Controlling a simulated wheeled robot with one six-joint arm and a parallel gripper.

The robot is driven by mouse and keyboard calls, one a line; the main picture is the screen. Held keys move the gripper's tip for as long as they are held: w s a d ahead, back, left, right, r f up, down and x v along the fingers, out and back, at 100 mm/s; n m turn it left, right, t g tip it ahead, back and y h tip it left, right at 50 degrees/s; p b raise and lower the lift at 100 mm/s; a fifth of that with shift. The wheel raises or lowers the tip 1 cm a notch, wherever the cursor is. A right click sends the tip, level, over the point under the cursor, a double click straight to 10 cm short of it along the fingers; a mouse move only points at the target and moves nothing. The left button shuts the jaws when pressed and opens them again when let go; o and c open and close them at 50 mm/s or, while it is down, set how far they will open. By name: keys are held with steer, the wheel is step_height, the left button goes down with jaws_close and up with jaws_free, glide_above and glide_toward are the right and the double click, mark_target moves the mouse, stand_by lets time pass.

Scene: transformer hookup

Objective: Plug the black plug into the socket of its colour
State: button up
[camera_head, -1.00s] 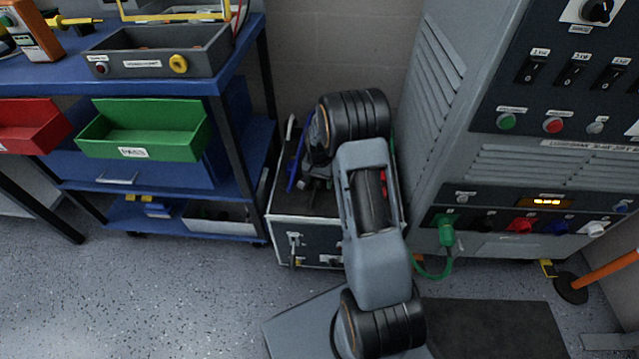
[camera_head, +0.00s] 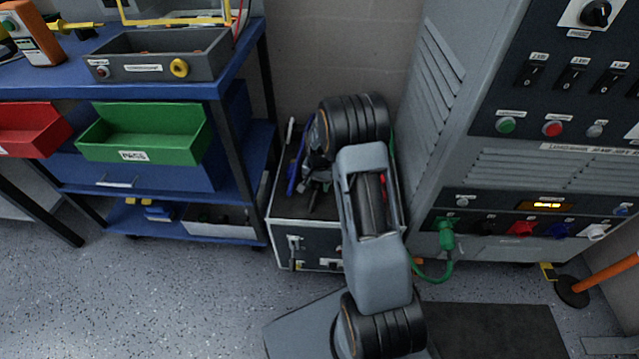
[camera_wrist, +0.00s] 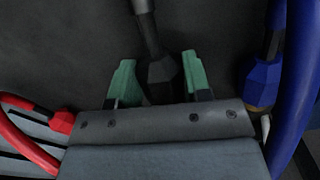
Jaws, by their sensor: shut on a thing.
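In the wrist view my gripper (camera_wrist: 158,86) has its green fingers on both sides of the black plug (camera_wrist: 161,68) and is shut on it. The plug's dark cable end (camera_wrist: 146,20) points to the top of the picture. In the head view my arm hides most of the gripper and the plug, above the crate's top. The black socket (camera_head: 487,227) is in the row low on the grey cabinet, between the green plug and the red socket. It looks empty, small and dark.
A red plug (camera_wrist: 62,121) and a blue plug (camera_wrist: 263,82) with curved cables flank the gripper. The crate (camera_head: 310,238) stands between the blue shelf cart (camera_head: 240,180) and the cabinet (camera_head: 440,110). A green plug (camera_head: 446,236) is in the leftmost socket.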

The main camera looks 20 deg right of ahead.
steer(key=shift+r+p, duration=2.15)
steer(key=shift+r, duration=0.75)
steer(key=shift+a, duration=0.1)
